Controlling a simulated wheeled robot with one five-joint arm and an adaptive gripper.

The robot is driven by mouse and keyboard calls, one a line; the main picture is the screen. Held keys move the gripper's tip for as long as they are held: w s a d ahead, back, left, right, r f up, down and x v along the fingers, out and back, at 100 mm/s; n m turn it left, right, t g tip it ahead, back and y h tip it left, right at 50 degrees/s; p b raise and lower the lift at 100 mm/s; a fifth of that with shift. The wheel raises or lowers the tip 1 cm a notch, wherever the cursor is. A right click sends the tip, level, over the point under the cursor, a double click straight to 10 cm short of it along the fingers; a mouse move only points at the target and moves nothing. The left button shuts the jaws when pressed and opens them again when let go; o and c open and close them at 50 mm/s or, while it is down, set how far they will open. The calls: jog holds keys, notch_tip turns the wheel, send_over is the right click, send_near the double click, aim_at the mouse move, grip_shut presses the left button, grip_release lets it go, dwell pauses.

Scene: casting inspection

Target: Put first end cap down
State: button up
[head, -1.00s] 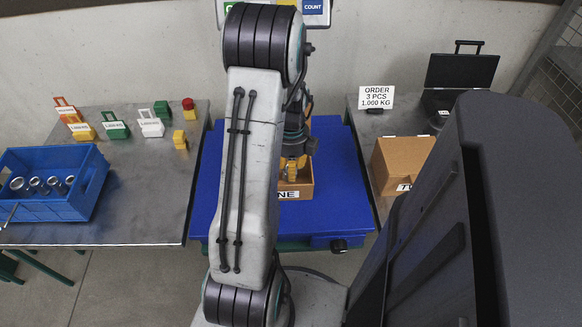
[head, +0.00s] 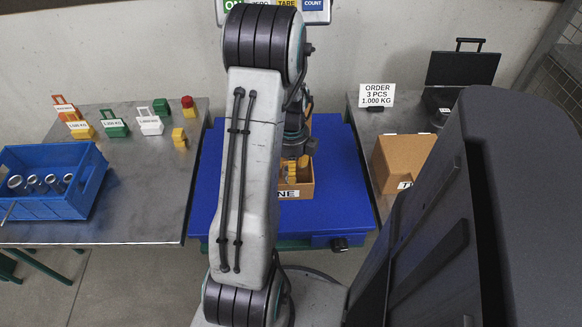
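My gripper (head: 290,177) points down into a small open cardboard box (head: 306,188) on the blue platform (head: 340,205). Its fingers look yellow and are partly hidden by my arm and the box wall. I cannot tell whether they are open or shut. No end cap can be made out clearly at the fingers. Several shiny metal round parts (head: 34,183) stand in the blue crate (head: 85,205) on the left table; I cannot tell if they are end caps. The box's front label is partly covered by my arm and reads "NE" at its end.
The left metal table (head: 150,215) holds labelled coloured blocks (head: 115,127) and a red-topped button (head: 187,102). On the right are a cardboard box (head: 405,160), an order sign (head: 377,95) and an open black case (head: 460,70). The platform's right part is clear.

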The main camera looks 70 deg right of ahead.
notch_tip(320, 180, up, 13)
jog(key=p, duration=0.3)
jog(key=shift+p, duration=0.3)
jog(key=shift+r, duration=0.1)
